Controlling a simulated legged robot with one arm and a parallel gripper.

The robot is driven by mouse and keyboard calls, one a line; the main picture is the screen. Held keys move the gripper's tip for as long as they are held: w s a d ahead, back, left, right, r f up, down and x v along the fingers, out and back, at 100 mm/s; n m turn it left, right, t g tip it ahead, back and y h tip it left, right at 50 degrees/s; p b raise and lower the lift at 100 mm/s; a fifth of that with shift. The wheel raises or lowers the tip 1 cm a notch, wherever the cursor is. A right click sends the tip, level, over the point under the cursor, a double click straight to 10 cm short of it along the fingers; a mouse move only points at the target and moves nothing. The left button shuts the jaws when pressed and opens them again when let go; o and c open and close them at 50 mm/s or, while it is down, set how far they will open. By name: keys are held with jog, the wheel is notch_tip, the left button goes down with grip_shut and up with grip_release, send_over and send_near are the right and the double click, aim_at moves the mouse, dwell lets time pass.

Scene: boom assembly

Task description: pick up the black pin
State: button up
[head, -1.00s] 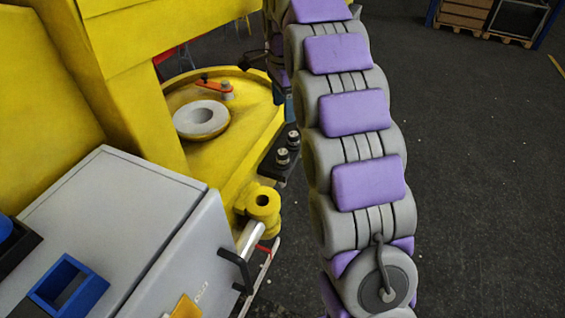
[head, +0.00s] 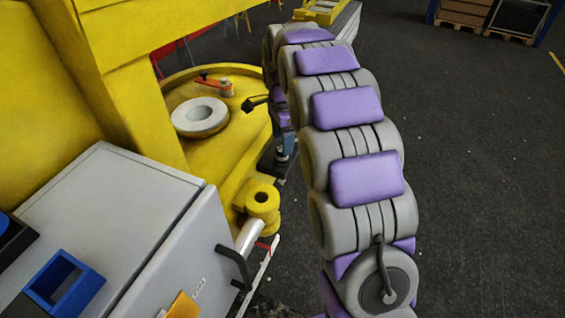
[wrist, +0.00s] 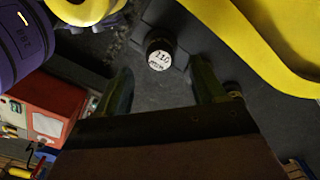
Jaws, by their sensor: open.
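In the wrist view, a black pin (wrist: 158,60) with a white round label on its top, reading what looks like 110 mm, stands on a dark plate (wrist: 180,22). My gripper (wrist: 163,74) is open. Its two fingers point toward the pin, one on each side in the picture, with gaps between. The depth between fingertips and pin is hard to judge. A second dark round piece (wrist: 234,89) is partly hidden behind the right finger. In the head view, my arm and gripper largely hide the plate with the pins.
A large yellow machine (head: 110,60) stands at the left, with a pale ring (head: 200,117) on its round base. A grey cabinet (head: 110,225) with a black handle is in front. In the wrist view, a red box (wrist: 52,100) is at the left.

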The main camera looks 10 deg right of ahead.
aim_at(281, 148)
notch_tip(281, 148, down, 5)
jog(key=shift+a+f, duration=0.1)
jog(key=shift+a, duration=0.05)
jog(key=shift+c, duration=0.8)
grip_shut()
